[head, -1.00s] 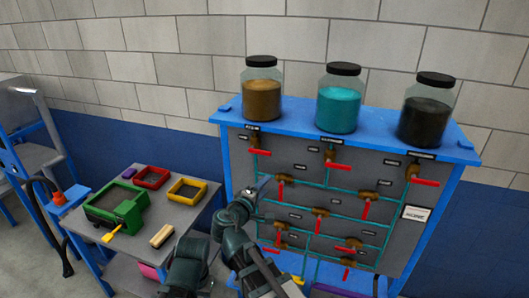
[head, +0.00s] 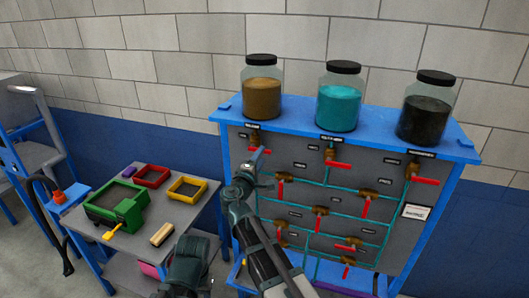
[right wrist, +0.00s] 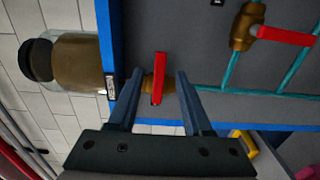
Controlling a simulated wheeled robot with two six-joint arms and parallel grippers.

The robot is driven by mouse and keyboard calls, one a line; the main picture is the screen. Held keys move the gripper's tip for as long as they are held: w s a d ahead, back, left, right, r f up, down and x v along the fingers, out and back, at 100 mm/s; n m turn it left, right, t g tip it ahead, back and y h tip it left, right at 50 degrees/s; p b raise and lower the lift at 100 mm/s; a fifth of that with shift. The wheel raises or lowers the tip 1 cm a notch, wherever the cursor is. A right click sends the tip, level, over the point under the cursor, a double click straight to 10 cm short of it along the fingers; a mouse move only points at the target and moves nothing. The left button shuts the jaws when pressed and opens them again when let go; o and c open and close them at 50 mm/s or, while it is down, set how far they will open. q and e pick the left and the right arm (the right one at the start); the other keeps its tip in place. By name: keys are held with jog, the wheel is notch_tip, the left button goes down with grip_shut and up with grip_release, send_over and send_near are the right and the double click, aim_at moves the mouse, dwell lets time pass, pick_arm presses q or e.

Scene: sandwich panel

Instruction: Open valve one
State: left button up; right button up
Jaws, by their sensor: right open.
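The top-left valve (head: 254,139) is brass with a red lever (head: 264,151), on the grey panel under the jar of brown material. Its label is too small to read for certain. My right gripper (head: 257,160) is open, close in front of this valve. In the right wrist view the red lever (right wrist: 159,80) appears between the two open fingers (right wrist: 158,90), with the brass body (right wrist: 148,84) behind it. The lever lies across the line of the pipe. I cannot tell whether the fingers touch it.
Several other valves with red levers and teal pipes share the panel (head: 300,192). Jars of teal (head: 338,108) and black (head: 424,118) material stand on the blue top frame. A side table (head: 200,210) at left holds a green box (head: 116,208) and coloured frames.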

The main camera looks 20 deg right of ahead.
aim_at(265, 151)
jog(key=shift+x, duration=2.25)
grip_shut()
